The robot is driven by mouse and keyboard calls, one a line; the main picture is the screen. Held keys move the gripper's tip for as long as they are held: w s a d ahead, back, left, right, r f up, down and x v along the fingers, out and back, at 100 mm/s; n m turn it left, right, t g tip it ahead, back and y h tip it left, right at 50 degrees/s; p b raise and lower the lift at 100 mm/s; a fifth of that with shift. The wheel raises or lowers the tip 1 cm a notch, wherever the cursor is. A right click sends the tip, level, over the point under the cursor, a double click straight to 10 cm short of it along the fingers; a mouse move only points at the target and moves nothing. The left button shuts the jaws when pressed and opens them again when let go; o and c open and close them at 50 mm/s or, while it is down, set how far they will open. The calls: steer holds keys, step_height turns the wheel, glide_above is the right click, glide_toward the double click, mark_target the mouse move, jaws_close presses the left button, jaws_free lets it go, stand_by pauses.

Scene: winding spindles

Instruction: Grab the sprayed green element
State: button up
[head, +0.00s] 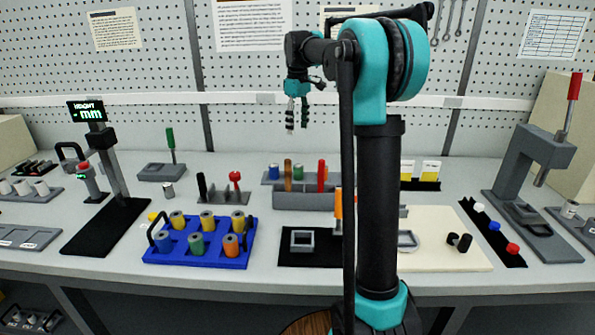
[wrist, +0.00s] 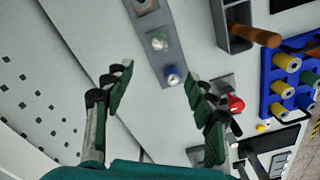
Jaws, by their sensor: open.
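A green-sided spool (head: 197,245) stands upright in the front row of the blue tray (head: 246,259), between a blue spool (head: 164,243) and an orange spool (head: 231,246). Yellow spools (head: 207,220) stand in the row behind. My gripper (head: 297,120) is open and empty, pointing down, high above the back of the bench, to the right of and behind the tray. Its spread fingers show in the wrist view (wrist: 158,78).
A grey rack (wrist: 172,60) with small round pieces lies below my gripper. A grey bin (head: 300,198) with a brown handle (head: 288,175) and a red-knobbed stand (head: 235,182) are behind the tray. A height gauge (head: 100,140) stands to the left.

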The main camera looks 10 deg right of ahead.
mark_target(298, 166)
step_height(298, 166, down, 16)
steer(key=shift+d, duration=0.1)
stand_by(0.5)
steer(key=shift+c, duration=0.2)
steer(key=c, duration=1.2)
